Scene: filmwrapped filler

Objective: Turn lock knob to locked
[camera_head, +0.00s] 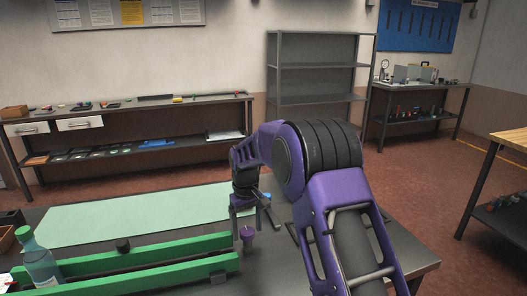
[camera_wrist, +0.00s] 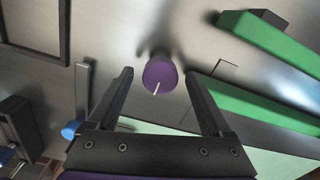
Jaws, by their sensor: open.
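A round purple knob (camera_wrist: 160,77) with a short white line on its face stands on the grey metal table in the wrist view. The line runs nearly upright in that picture, tilted slightly. The knob also shows in the head view (camera_head: 247,233), just below my gripper (camera_head: 252,216). In the wrist view my gripper (camera_wrist: 159,74) is open, with one finger on each side of the knob and a visible gap to each. No contact shows. Lock markings around the knob cannot be made out.
Green rails (camera_head: 130,252) lie left of the knob, close to one finger in the wrist view. A pale green mat (camera_head: 140,214) lies behind them. A bottle (camera_head: 40,265) stands at the left. A small blue object (camera_wrist: 70,130) lies near the other finger.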

